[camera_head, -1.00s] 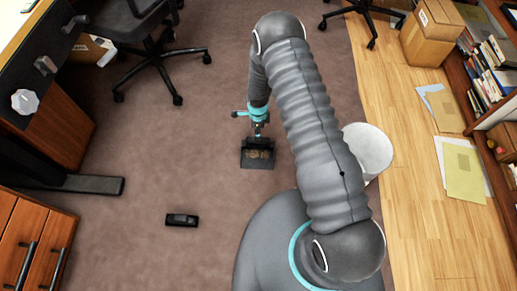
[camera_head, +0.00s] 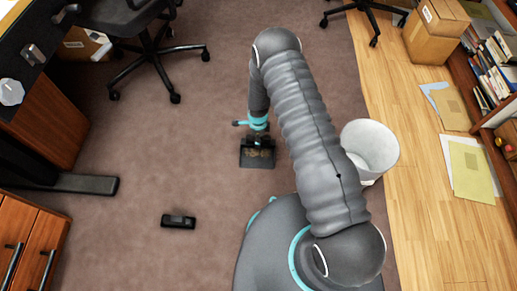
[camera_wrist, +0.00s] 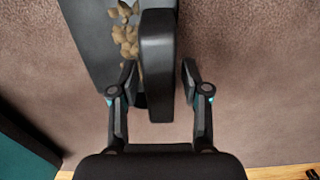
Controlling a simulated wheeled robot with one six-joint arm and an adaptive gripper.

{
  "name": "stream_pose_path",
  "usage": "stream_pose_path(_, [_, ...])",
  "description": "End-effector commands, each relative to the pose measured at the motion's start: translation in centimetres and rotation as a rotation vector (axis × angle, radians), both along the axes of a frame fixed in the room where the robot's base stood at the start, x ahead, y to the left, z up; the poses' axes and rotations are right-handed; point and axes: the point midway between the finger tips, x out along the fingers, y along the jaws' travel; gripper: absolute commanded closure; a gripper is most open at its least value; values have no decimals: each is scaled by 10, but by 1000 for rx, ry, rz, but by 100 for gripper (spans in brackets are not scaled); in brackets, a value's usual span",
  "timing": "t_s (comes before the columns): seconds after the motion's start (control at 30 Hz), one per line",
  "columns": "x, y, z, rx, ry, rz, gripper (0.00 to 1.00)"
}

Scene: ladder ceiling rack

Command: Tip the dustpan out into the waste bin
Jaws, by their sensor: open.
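The dark dustpan (camera_head: 257,158) lies on the brown carpet below my gripper, with tan crumbs in its pan. In the wrist view the pan (camera_wrist: 92,40) is at the upper left with several tan lumps (camera_wrist: 126,38) in it. Its black handle (camera_wrist: 157,60) rises between the fingers of my gripper (camera_wrist: 158,78), which are open with a gap visible on the right side. In the head view my gripper (camera_head: 257,142) is small and partly hidden by the wrist. The white waste bin (camera_head: 372,146) stands to the right of my arm, partly hidden behind it; its inside looks empty.
A small black object (camera_head: 179,221) lies on the carpet to the lower left. A desk and drawers (camera_head: 30,240) line the left. An office chair (camera_head: 150,55) stands at upper left, a cardboard box (camera_head: 433,35) and papers (camera_head: 468,168) at right.

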Motion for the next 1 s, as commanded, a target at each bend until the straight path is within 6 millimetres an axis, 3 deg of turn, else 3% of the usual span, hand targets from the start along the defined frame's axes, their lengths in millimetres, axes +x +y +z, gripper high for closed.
stream_pose_path(0.13, [0,0,1,0,0,0,53])
stream_pose_path(0.3, [0,0,1,0,0,0,96])
stream_pose_path(0.33, [0,0,1,0,0,0,100])
stream_pose_path(0.57, [0,0,3,0,0,0,100])
stream_pose_path(1.0, [1,0,28,0,-1,0,100])
